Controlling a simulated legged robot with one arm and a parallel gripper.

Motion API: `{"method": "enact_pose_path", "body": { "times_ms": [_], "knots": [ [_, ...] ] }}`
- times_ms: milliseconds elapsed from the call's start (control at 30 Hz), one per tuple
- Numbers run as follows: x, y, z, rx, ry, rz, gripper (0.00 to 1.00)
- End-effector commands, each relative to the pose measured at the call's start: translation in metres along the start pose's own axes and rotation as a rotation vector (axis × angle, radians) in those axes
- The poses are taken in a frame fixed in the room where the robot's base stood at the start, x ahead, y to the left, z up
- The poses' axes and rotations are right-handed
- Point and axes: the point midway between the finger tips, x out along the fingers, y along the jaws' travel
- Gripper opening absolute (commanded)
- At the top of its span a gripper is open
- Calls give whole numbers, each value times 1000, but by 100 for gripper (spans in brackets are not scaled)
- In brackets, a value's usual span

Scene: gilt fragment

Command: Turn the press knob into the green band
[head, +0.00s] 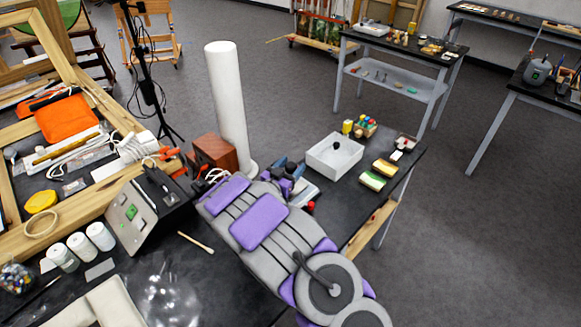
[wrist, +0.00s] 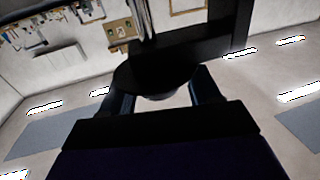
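In the head view, a dark box with a sloping light-grey front panel (head: 127,218) stands at the left of the near black bench. The panel carries green patches and small dark parts. I cannot clearly make out the press knob or its pointer. My folded grey and purple arm lies across the middle of the view, and my gripper (head: 290,172) is at its far end, right of the panel and apart from it. In the wrist view, dark finger parts (wrist: 162,100) stand on both sides of a pale gap, with a black rounded shape across their ends. Their opening is unclear.
A tall white cylinder (head: 228,105) and a brown wooden box (head: 213,153) stand behind my gripper. White jars (head: 80,246) stand left of the panel, and a thin stick (head: 196,242) lies right of it. A white bin (head: 334,155) and sponges (head: 372,180) are at the right.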

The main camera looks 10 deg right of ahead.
Motion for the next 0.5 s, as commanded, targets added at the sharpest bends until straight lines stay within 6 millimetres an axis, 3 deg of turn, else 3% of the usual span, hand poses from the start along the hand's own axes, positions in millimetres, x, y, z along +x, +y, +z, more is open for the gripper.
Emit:
{"method": "enact_pose_path", "body": {
  "times_ms": [67, 433, 500],
  "knots": [
    [0, 0, 0, 0, 0, 0, 54],
    [0, -1, 0, 0, 1, -1, 18],
    [0, -1, 0, 0, 1, -2, 16]
  ]
}}
